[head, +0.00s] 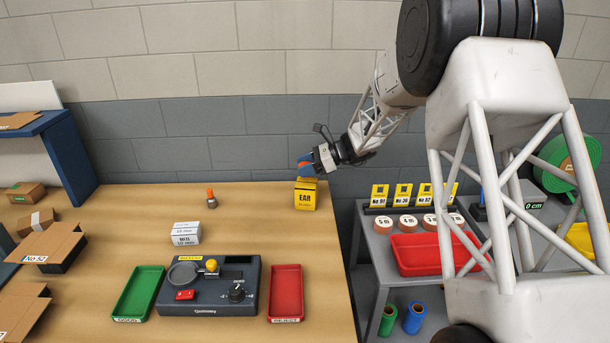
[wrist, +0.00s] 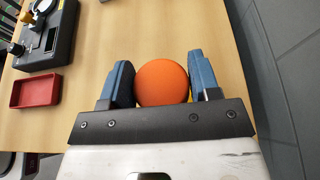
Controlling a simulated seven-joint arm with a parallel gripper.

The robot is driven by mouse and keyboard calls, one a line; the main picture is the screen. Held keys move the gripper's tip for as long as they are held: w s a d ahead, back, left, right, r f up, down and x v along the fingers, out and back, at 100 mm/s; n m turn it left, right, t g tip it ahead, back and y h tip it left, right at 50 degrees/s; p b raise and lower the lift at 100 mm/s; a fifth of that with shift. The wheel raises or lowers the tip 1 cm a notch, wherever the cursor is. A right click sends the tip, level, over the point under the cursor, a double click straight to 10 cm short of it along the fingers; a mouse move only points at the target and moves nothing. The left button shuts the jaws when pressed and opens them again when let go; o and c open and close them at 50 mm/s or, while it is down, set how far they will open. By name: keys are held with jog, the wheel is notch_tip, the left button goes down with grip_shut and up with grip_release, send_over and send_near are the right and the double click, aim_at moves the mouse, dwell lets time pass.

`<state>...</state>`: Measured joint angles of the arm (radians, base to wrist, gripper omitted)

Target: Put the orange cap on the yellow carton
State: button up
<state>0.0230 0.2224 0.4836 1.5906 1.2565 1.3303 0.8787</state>
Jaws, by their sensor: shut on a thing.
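The yellow carton (head: 305,199), marked EAR, stands upright near the back right of the wooden table. My gripper (head: 306,163) is right over its top, coming in from the right. In the wrist view my gripper (wrist: 164,83) has its two blue fingers shut on the round orange cap (wrist: 163,82), one finger on each side. In the head view the cap is mostly hidden by the fingers, and I cannot tell whether it touches the carton. In the wrist view the carton is almost wholly hidden behind the cap and fingers.
A small grey piece with an orange top (head: 211,198) and a white box (head: 186,233) stand to the left. In front are a green tray (head: 138,293), a dark device (head: 212,286) and a red tray (head: 286,292). The table around the carton is clear.

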aim_at(305, 182)
jog(key=shift+f, duration=1.5)
jog(key=shift+f, duration=0.15)
jog(key=o, duration=0.9)
jog(key=shift+d+r, duration=0.1)
jog(key=shift+r, duration=0.1)
jog(key=v, duration=1.1)
jog(key=shift+d, duration=0.4)
jog(key=shift+r, duration=0.1)
